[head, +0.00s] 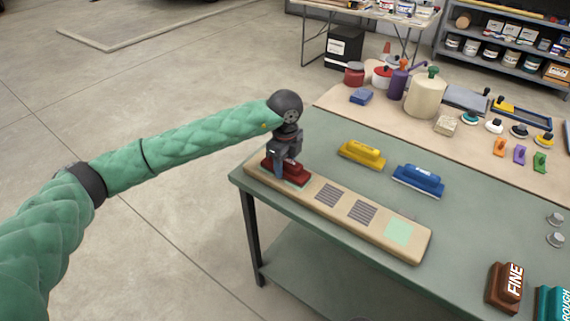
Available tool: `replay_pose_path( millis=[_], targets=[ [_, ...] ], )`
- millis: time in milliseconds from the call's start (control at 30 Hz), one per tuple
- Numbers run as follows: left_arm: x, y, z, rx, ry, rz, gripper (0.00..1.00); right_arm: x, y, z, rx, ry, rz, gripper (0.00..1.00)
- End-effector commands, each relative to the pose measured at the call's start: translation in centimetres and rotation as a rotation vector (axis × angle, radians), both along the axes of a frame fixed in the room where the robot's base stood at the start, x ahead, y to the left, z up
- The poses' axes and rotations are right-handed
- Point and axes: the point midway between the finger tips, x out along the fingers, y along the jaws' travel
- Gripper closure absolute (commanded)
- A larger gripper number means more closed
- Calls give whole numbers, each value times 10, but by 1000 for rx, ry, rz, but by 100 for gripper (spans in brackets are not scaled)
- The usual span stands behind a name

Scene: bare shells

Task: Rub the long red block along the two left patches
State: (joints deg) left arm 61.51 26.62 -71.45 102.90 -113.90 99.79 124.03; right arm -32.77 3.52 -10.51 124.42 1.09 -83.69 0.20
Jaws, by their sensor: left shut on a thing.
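The long red block (273,164) is in my left gripper (284,165), at the left end of a long wooden board (335,225) on the green table. The gripper points down and is shut on the block. Two dark striped patches, one left (328,195) and one right (361,212), lie along the middle of the board. Another pale green patch (399,232) is near its right end. Whether the block touches the board is hard to tell. My right gripper is not in view.
A yellow block (362,154) and a blue block (418,181) stand behind the board on the green table (320,138). A brown block marked FINE (505,287) and a teal block (552,303) are at the front right. Jars and tools crowd the bench behind.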

Motion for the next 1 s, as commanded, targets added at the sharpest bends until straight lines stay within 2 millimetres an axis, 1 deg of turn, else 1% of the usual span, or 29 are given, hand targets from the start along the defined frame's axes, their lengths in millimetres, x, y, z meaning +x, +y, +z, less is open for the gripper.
replay_pose_path(
  millis=[167,400,533,1000],
  targets=[
    [0,2,-3,2,2,0,73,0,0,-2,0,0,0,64],
    [7,11,-2,2,1,2,73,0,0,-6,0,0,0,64],
    [9,13,-1,2,1,1,73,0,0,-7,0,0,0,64],
    [-1,-1,0,0,1,-1,73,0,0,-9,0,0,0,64]
  ],
)
